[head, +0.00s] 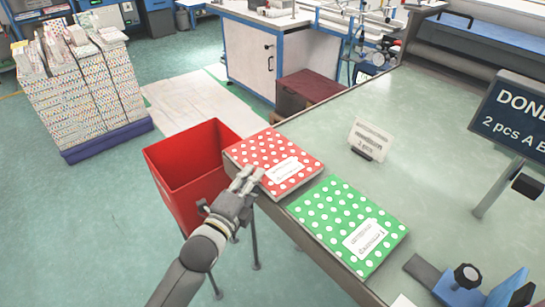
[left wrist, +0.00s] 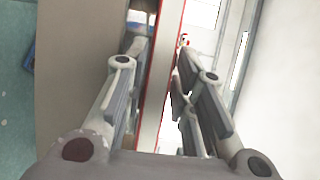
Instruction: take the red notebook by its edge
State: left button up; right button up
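The red notebook (head: 268,150) with white dots and a white label lies flat near the left edge of the grey-green table (head: 430,120). My left gripper (head: 247,177) is at its near left edge. In the left wrist view the notebook's edge (left wrist: 164,90), pale pages between red covers, stands between the two fingers of my left gripper (left wrist: 160,85). The fingers are apart, and narrow gaps seem to show beside the covers. The fingertips are partly hidden behind the notebook's edge. My right gripper is out of view.
A green dotted notebook (head: 345,222) lies just right of the red one. A red open bin (head: 185,185) stands below the table's left edge. A small card on a stand (head: 370,138) and a dark sign (head: 515,115) stand on the table. Its middle is clear.

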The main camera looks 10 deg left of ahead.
aim_at(273, 159)
pick_arm(q)
jog(key=x, duration=0.3)
jog(key=shift+w+f, duration=0.1)
jog(key=shift+w, duration=0.05)
grip_shut()
dwell(0.3)
